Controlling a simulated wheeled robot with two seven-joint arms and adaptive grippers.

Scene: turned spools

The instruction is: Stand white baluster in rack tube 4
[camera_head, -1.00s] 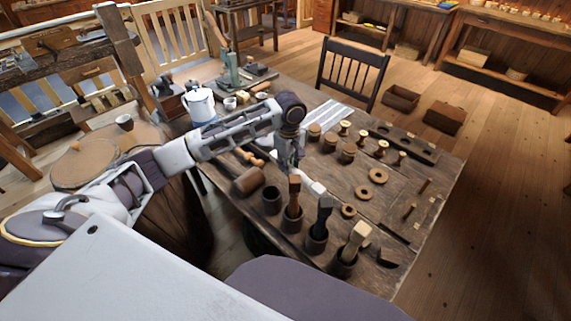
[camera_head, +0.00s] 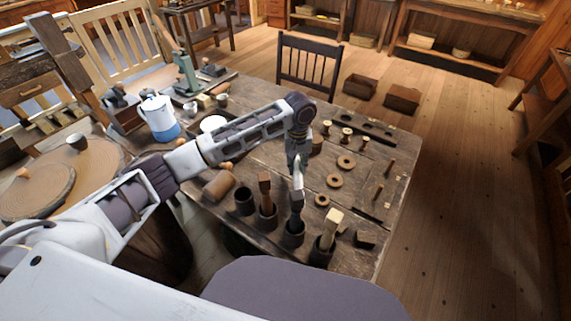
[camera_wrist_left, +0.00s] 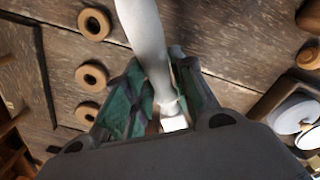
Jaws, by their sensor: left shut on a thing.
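The white baluster (camera_wrist_left: 148,40) is held between the green-padded fingers of my left gripper (camera_wrist_left: 160,92) in the left wrist view. In the head view the white baluster (camera_head: 298,178) hangs roughly upright below the left gripper (camera_head: 297,158), over the table. A row of dark round tubes stands at the near side. The leftmost tube (camera_head: 245,204) looks empty; the others hold a brown piece (camera_head: 265,186), a dark piece (camera_head: 297,205) and a pale piece (camera_head: 331,225). The baluster's lower end appears close to the dark piece; contact cannot be told. My right gripper is out of view.
Wooden rings (camera_head: 334,181) and small spools (camera_head: 347,134) lie on the table (camera_head: 370,165) beyond the tubes. A wooden cylinder (camera_head: 218,187) lies left of them. A blue-and-white pot (camera_head: 160,118) stands farther left. A dark chair (camera_head: 308,65) is behind.

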